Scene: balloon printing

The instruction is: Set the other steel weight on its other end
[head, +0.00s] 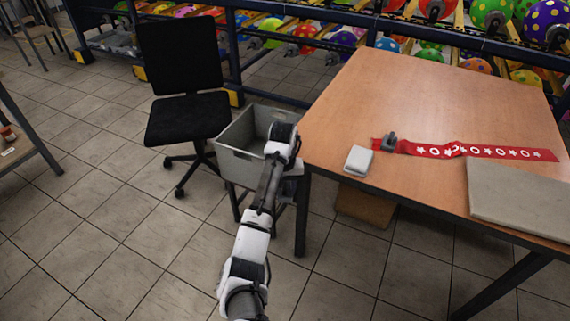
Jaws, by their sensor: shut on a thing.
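A red banner (470,151) with white stars and rings lies along the wooden table. One small grey steel weight (390,142) stands on the table at the banner's left end. No weight shows at the banner's right end, and I see no second weight anywhere. My arm reaches up from the bottom of the picture, and its wrist is in front of the grey crate, left of the table's near left corner. My gripper itself is hidden behind the wrist, so neither its fingers nor anything in them can be seen.
A white block (358,159) lies left of the banner, and a grey board (520,196) at the table's right front. A grey crate (238,164) on a stand is beside the table. A black chair (185,90) stands behind it. Balloon racks line the back.

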